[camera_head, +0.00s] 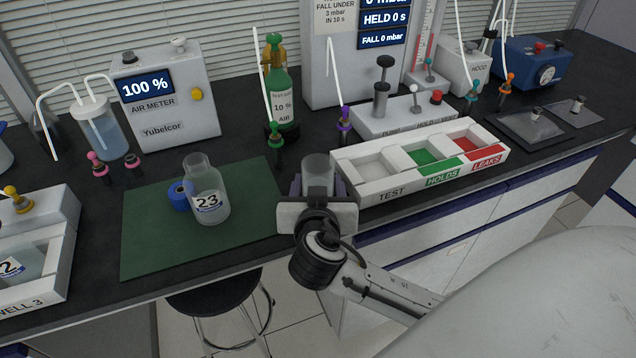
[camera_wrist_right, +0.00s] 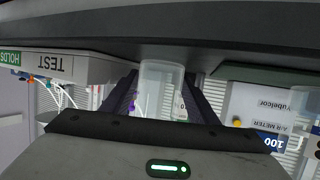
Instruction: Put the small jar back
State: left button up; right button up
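The small jar (camera_head: 318,170) is clear and colourless, and stands upright between the fingers of my right gripper (camera_head: 318,190). In the right wrist view the jar (camera_wrist_right: 160,88) sits between the two dark fingers of the right gripper (camera_wrist_right: 162,98), which look closed on its sides. The jar is over the front of the bench, between the green mat and the TEST tray. Its lower part is hidden by the gripper in the head view. My left gripper is not in view.
The green mat (camera_head: 150,245) holds a bottle marked 23 (camera_head: 208,195) and a blue cap ring (camera_head: 180,196). A white tray (camera_head: 385,190) with TEST, HOLDS and LEAKS compartments is just right of the gripper. A green gas bottle (camera_head: 281,95) stands behind. The WELL 3 box (camera_head: 55,265) is far left.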

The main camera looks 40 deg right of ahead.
jog(key=shift+r, duration=0.1)
jog(key=shift+r, duration=0.2)
jog(key=v, duration=1.2)
